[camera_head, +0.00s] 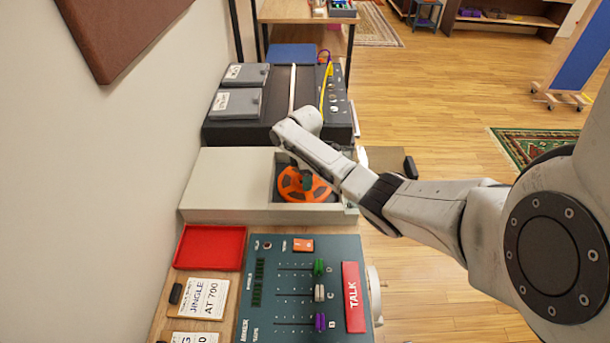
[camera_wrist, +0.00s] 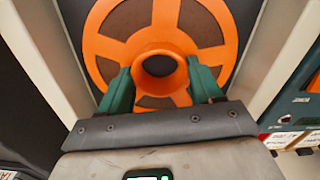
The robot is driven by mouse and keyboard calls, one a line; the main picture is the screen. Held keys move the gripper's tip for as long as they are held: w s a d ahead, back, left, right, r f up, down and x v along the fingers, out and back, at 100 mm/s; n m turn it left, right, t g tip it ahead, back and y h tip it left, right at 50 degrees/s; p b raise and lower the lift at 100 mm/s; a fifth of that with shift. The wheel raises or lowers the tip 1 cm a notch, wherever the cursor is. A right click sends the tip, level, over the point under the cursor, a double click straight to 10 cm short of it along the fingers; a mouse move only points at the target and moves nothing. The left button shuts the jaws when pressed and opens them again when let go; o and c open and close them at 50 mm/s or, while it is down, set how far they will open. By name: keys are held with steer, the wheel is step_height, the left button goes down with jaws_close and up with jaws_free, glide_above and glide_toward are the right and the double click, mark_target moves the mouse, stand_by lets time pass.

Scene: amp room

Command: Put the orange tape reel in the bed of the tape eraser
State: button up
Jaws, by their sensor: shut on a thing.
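The orange tape reel (camera_head: 303,184) lies in or just over the dark recessed bed of the tape eraser (camera_head: 228,186), a pale grey box on the bench in the head view. In the wrist view the orange reel (camera_wrist: 205,27) fills the upper middle, with the bed's pale walls (camera_wrist: 268,50) on both sides. My gripper (camera_wrist: 162,85) has its green fingers shut on the reel's raised orange hub. My wrist hides part of the reel in the head view. I cannot tell whether the reel touches the bed floor.
A dark unit with grey lids (camera_head: 235,102) stands behind the eraser. A mixer panel (camera_head: 300,290) with coloured faders and a red tray (camera_head: 211,247) are in front. A wall runs along the left. Open wooden floor (camera_head: 450,110) lies to the right.

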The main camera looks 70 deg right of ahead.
steer(key=shift+f, duration=0.15)
steer(key=o, duration=1.3)
step_height(320, 180, up, 12)
steer(key=shift+r+b, duration=0.2)
steer(key=shift+b, duration=0.2)
